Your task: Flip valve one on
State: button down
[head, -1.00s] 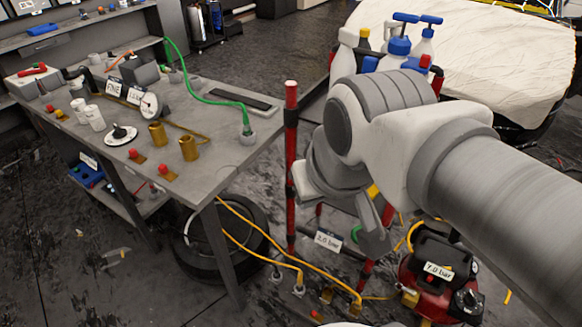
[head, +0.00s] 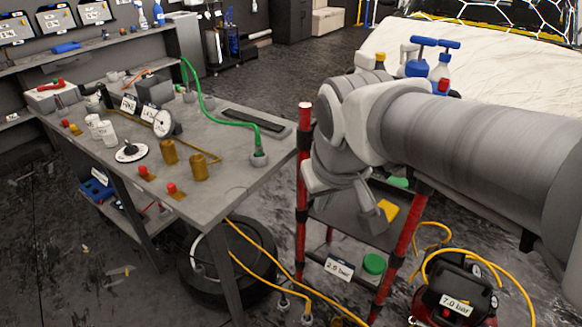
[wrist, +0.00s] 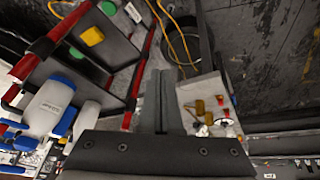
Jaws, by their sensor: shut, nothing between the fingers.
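My gripper (head: 374,222) hangs in front of the red-posted cart, right of the grey workbench (head: 232,188). In the wrist view its fingers (wrist: 168,80) are shut together and empty, apart from any valve. On the bench stand two small red knobs on brass plates (head: 144,173) (head: 171,188) near the front edge. A black knob on a white disc (head: 130,151) is behind them. I cannot read which fitting is valve one. In the wrist view the bench (wrist: 203,90) shows right of the fingers, with brass parts (wrist: 199,107) on it.
A dial gauge (head: 162,122) and brass cylinders (head: 198,168) stand on the bench; a green hose (head: 228,121) arches over it. The cart (head: 303,180) stands close to the right. Yellow hoses (head: 262,270), a tire (head: 205,268) and a compressor (head: 455,300) lie on the floor.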

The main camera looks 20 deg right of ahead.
jog(key=w+d+f+n+g+h+b, duration=0.1)
jog(key=w+d+f+b, duration=0.2)
jog(key=w+f, duration=0.5)
jog(key=w+d+f+n+g+b, duration=0.1)
jog(key=w+d+f+b, duration=0.25)
jog(key=f, duration=0.75)
jog(key=w+d+f+n+g+h+b, duration=0.1)
jog(key=w+d+f+b, duration=0.25)
jog(key=w+f, duration=0.5)
jog(key=d+f+n+g+b, duration=0.1)
jog(key=d+f+b, duration=0.1)
jog(key=f, duration=1.1)
jog(key=d+f+n+g+b, duration=0.1)
jog(key=d+f+b, duration=0.1)
jog(key=f, duration=1.1)
jog(key=s+f+n+g+b, duration=0.1)
jog(key=s+f+b, duration=0.2)
jog(key=f, duration=1.4)
jog(key=s+f+n+g+y+b, duration=0.1)
jog(key=s+f+b, duration=0.2)
jog(key=s+f, duration=0.6)
notch_tip(320, 180, down, 10)
jog(key=shift+s+r+n+b, duration=0.2)
jog(key=shift+n+b, duration=0.1)
jog(key=shift+n, duration=0.1)
jog(key=shift+d, duration=0.1)
